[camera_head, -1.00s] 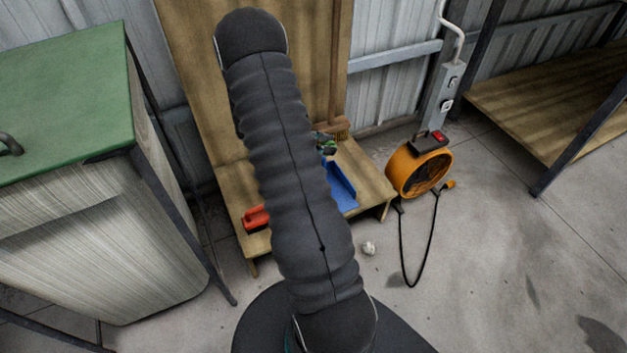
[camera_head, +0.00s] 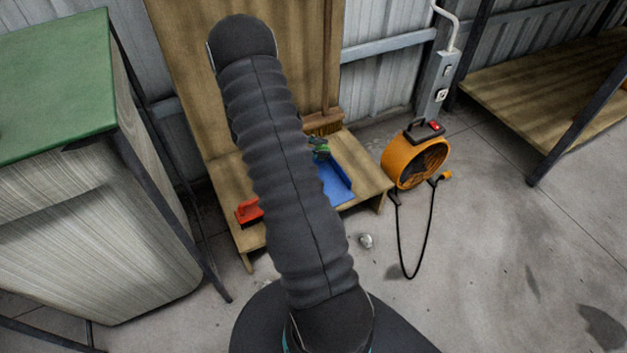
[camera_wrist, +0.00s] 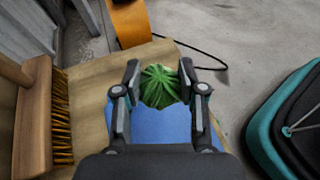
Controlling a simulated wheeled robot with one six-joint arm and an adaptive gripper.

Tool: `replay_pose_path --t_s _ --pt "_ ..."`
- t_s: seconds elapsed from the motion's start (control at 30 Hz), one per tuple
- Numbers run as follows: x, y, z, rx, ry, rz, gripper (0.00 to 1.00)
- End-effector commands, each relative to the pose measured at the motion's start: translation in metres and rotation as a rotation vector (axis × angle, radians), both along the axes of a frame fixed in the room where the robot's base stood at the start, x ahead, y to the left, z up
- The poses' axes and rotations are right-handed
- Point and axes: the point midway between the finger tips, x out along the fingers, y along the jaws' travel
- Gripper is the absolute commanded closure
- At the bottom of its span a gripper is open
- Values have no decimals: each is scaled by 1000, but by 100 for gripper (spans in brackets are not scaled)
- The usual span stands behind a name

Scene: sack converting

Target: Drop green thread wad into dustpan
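The green thread wad (camera_wrist: 160,87) sits between the two fingers of my gripper (camera_wrist: 160,72) in the wrist view. The fingers lie against its left and right sides, so my gripper looks shut on it. The blue dustpan (camera_wrist: 160,127) shows just below the wad in that view. In the head view the wad (camera_head: 319,147) is small, by the far end of the dustpan (camera_head: 334,184), and my arm hides part of both. The exact height of the wad above the dustpan cannot be told.
A wooden bench (camera_head: 368,177) carries the dustpan, a red-orange tool (camera_head: 249,211) and a brush (camera_wrist: 38,118). An orange fan (camera_head: 402,163) with a black cable stands right of it. A white crumpled lump (camera_head: 365,240) lies on the floor.

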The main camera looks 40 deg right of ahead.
Motion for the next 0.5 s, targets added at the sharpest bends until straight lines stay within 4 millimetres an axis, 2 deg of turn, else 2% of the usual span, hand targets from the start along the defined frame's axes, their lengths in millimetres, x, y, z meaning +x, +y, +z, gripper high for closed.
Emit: replay_pose_path --t_s 0.03,0.1,0.13,0.5 --pt "0 0 0 0 0 0 50" --pt "0 0 0 0 0 0 32" --pt "0 0 0 0 0 0 30" --pt "3 3 2 0 0 1 30"
